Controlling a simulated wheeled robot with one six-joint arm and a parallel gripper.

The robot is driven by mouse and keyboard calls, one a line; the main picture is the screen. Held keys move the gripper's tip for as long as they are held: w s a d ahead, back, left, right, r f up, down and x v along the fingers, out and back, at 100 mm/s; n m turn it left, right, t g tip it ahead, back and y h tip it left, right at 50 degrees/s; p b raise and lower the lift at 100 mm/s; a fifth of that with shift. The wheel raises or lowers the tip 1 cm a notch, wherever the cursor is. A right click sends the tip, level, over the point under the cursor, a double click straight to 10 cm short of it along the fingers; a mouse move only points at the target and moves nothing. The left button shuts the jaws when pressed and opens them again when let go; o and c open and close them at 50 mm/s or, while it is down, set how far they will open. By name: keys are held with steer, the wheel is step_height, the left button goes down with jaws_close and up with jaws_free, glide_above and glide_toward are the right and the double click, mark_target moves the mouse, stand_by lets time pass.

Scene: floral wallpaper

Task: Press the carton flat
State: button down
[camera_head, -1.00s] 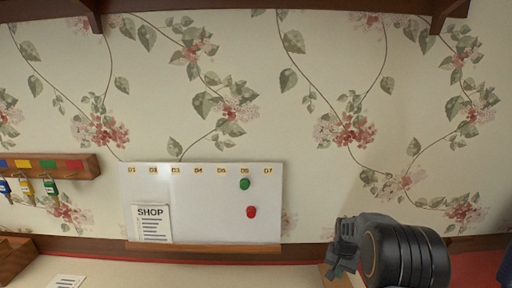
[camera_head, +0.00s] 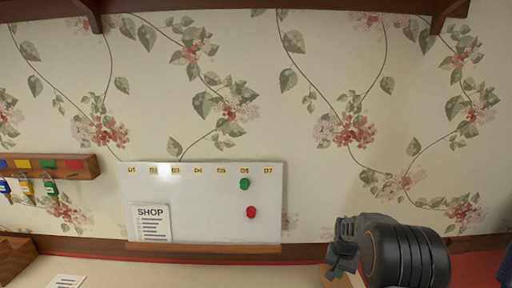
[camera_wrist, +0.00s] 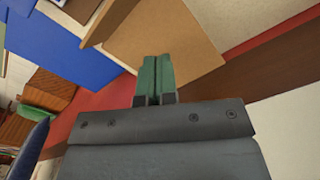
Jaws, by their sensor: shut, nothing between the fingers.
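The carton (camera_wrist: 190,40) shows in the wrist view as a tan cardboard panel at the top centre, with a lighter edge or flap at its left. A small brown part of it (camera_head: 328,279) appears to show at the bottom of the head view, below my gripper. My gripper (camera_wrist: 156,70) has its two green fingertips together with nothing between them, in front of the panel. Whether they touch it I cannot tell. In the head view my gripper (camera_head: 342,252) is at the lower right, and its tips are hard to make out.
A whiteboard (camera_head: 200,210) with a SHOP note and green and red magnets stands against the wall. A key rack (camera_head: 45,168) hangs at the left. A paper (camera_head: 66,281) lies on the pale worktop. Blue surfaces (camera_wrist: 55,45) lie left of the carton in the wrist view.

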steer(key=shift+f+b, duration=0.3)
steer(key=shift+f, duration=0.1)
steer(key=shift+f+b, duration=0.35)
steer(key=shift+f, duration=0.15)
steer(key=shift+f, duration=0.3)
stand_by(0.5)
steer(key=shift+f+b, duration=0.1)
steer(key=shift+b, duration=0.2)
steer(key=shift+s+f, duration=0.1)
steer(key=shift+f, duration=0.1)
